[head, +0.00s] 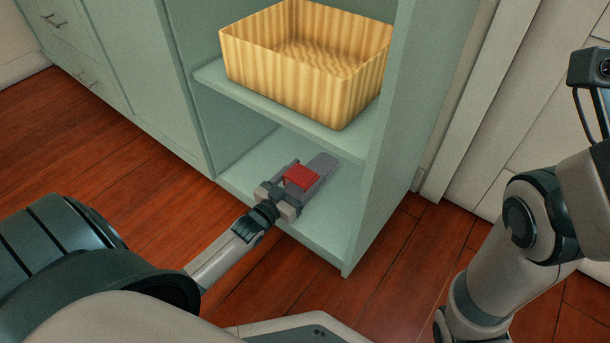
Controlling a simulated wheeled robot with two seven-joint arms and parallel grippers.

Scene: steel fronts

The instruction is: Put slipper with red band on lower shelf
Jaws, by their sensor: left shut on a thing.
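The slipper (322,164) is grey with a red band (301,178) across it. It is inside the lower compartment of the pale green shelf unit, at or just above the lower shelf (248,174); I cannot tell whether it touches the board. My left gripper (284,198) reaches in from the front and is shut on the slipper's near end. The gripper hides part of that end. My right gripper is not in view; only my right arm shows at the right.
A wooden-patterned open box (300,58) stands on the upper shelf (270,108), above the slipper. The unit's right side panel (376,170) bounds the compartment. Drawers and cabinet fronts (120,60) stand at the left. Red-brown wooden floor (420,250) lies in front.

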